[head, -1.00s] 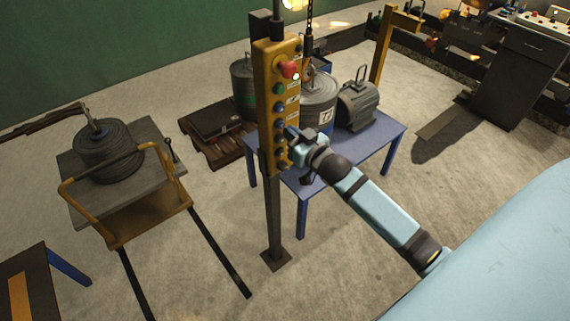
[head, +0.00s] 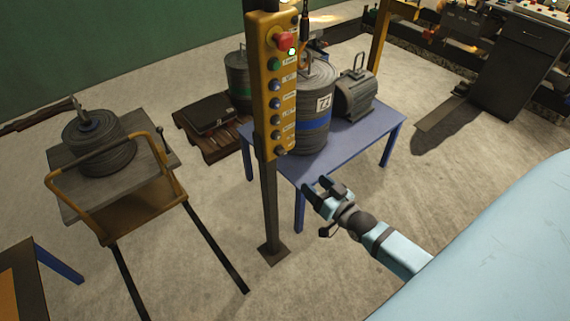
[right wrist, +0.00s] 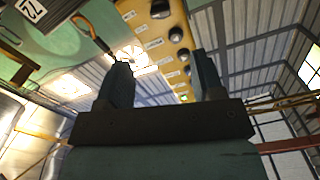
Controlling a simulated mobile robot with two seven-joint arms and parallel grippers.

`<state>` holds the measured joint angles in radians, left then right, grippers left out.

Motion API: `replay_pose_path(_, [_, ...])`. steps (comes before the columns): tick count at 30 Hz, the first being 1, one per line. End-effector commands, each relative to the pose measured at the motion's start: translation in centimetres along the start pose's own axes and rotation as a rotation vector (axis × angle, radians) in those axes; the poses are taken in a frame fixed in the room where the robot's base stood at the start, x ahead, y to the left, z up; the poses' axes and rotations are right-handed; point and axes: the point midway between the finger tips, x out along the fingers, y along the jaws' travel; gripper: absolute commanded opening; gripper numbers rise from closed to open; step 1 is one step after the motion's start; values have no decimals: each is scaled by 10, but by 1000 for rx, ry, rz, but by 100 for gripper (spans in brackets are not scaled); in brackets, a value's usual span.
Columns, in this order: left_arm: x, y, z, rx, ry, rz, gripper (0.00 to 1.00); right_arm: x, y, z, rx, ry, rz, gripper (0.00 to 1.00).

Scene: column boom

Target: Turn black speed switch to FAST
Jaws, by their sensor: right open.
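The yellow control pendant (head: 264,100) hangs upright on a dark post, with a red button on top and a column of buttons below. A small black knob (head: 281,151) at its bottom end looks like the speed switch; its setting and lettering are too small to read. In the right wrist view the pendant (right wrist: 158,32) is seen from below, with a large black knob (right wrist: 161,8) at its near end. My right gripper (head: 316,185) is open and empty, below and to the right of the pendant, apart from it. My left gripper is not in view.
A blue table (head: 345,145) behind the pendant carries a grey drum (head: 316,85) and a motor (head: 356,95). A cart (head: 150,205) with a cable coil stands at left. The floor around the post (head: 270,210) is largely clear.

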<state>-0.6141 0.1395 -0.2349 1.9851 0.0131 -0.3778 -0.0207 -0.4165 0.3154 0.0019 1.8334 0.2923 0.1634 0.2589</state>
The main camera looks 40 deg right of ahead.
Motion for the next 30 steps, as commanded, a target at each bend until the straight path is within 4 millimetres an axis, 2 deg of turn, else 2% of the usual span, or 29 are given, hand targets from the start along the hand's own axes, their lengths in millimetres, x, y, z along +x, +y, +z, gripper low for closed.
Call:
replay_pose_path(5, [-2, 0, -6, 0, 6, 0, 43, 18, 0, -2, 5, 6, 1, 62])
replay_pose_path(18, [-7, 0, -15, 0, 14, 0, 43, 108, 0, -2, 3, 4, 1, 62])
replay_pose_path(24, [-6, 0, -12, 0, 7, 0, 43, 130, 0, -1, 3, 2, 1, 62])
replay_pose_path(30, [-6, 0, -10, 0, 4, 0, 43, 135, 0, 0, 3, 2, 1, 62])
